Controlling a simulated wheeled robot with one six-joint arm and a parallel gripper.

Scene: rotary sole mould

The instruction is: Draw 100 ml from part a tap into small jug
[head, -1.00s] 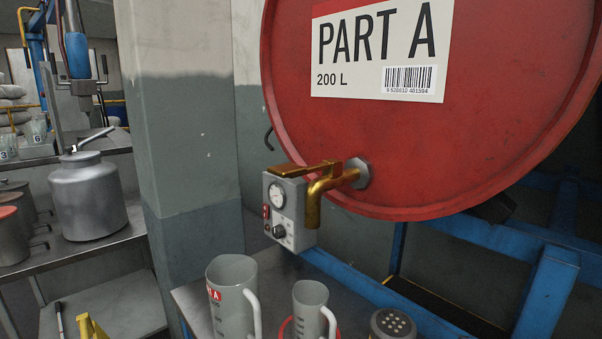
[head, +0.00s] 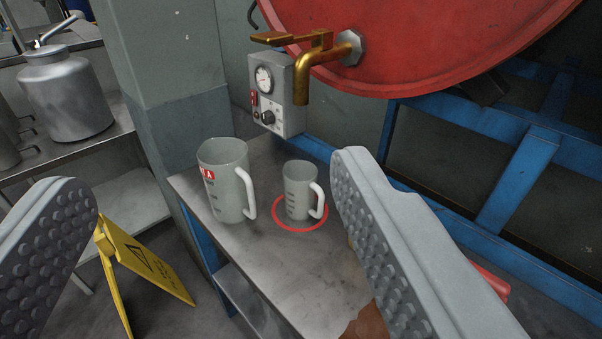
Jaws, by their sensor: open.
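The small jug (head: 300,192) is grey and translucent, with a white handle on its right. It stands upright inside a red ring (head: 278,219) on a metal bench, below the tap. The brass tap (head: 303,75) with a flat lever (head: 285,38) comes out of the red Part A drum (head: 420,45). Its spout points down above the jug, apart from it. A larger jug (head: 222,185) with a red label stands left of the small one. My gripper (head: 215,200) is open and empty, with one studded finger at the left and one at the right, nearer than the jugs.
A grey box with a dial (head: 278,95) is on the wall behind the tap. A blue frame (head: 515,180) is at the right, and a yellow floor sign (head: 145,262) stands left of the bench.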

